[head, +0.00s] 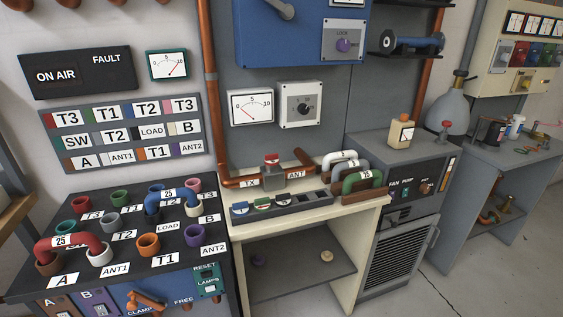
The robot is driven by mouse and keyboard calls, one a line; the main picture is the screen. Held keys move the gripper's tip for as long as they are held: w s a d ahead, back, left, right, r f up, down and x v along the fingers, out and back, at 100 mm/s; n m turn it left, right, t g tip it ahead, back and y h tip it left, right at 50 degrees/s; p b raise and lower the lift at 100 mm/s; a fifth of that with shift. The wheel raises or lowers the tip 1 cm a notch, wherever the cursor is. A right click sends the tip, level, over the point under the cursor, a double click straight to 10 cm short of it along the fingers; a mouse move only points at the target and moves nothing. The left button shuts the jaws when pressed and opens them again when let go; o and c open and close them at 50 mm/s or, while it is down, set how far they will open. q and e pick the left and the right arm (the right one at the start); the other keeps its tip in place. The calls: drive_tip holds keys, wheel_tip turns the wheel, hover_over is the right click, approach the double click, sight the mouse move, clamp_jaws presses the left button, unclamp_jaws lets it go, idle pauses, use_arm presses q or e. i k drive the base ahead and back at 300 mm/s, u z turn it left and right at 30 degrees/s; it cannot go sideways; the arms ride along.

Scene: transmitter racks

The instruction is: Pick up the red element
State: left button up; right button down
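The red element (78,241) is a U-shaped red tube with a white "25" label, at the front left of the black socket panel (125,264). Its left end goes down at the brown socket (48,264) marked A. Its right end goes down at the white socket (100,255) marked ANT1. Whether the ends are fully seated cannot be told. A blue U-shaped element (167,196), also marked 25, stands at the back right of the same panel. Neither of my grippers is in view.
Several empty coloured cups, such as the orange socket (148,245) and purple socket (194,235), surround the red element. An orange clamp handle (146,301) juts out at the panel's front.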

sight(271, 160)
drive_tip(key=z, duration=1.8)
drive_tip(key=i, duration=2.25)
drive_tip(key=u, duration=2.3)
